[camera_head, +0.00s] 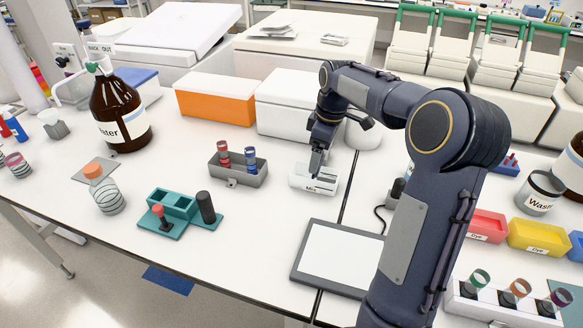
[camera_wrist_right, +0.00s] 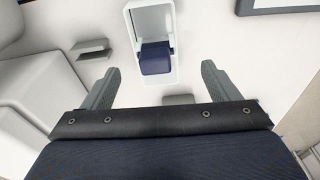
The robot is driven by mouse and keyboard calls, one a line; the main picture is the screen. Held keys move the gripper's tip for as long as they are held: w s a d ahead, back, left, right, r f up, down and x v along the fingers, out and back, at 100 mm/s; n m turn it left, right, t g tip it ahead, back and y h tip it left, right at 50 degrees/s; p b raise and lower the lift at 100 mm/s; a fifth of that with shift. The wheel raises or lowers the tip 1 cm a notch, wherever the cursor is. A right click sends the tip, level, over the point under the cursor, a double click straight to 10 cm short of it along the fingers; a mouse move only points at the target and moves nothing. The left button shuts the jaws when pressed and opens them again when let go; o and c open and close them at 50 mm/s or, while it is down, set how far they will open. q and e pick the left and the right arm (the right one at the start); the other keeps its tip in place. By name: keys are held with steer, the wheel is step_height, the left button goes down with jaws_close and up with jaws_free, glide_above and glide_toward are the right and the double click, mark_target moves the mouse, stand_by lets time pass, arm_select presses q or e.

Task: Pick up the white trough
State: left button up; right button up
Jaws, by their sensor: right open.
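The white trough (camera_head: 314,180) with a dark "Mi…" label on its front lies on the bench near the middle of the head view. In the right wrist view a white open-topped tray (camera_wrist_right: 168,78), apparently the same trough, lies ahead with a dark blue block-like patch in it. My right gripper (camera_head: 318,165) is over the trough in the head view, its tips partly hard to make out. In the right wrist view the right gripper (camera_wrist_right: 158,72) shows two spread fingers with nothing held between them. I cannot tell whether they touch the trough. My left gripper is out of view.
A grey tube rack (camera_head: 238,173) stands left of the trough. A white box (camera_head: 283,103) and an orange-fronted box (camera_head: 215,103) stand behind. A flat tablet (camera_head: 338,262) lies in front. My right arm hides some of the bench on the right.

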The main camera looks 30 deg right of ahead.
steer(key=shift+w+d+f, duration=0.25)
steer(key=shift+w+d, duration=0.05)
steer(key=shift+w, duration=0.3)
steer(key=shift+w+f, duration=0.1)
steer(key=shift+f, duration=0.1)
steer(key=f, duration=0.7)
steer(key=shift+a+f, duration=0.2)
steer(key=shift+a, duration=0.2)
steer(key=c, duration=1.1)
steer(key=shift+r, duration=0.1)
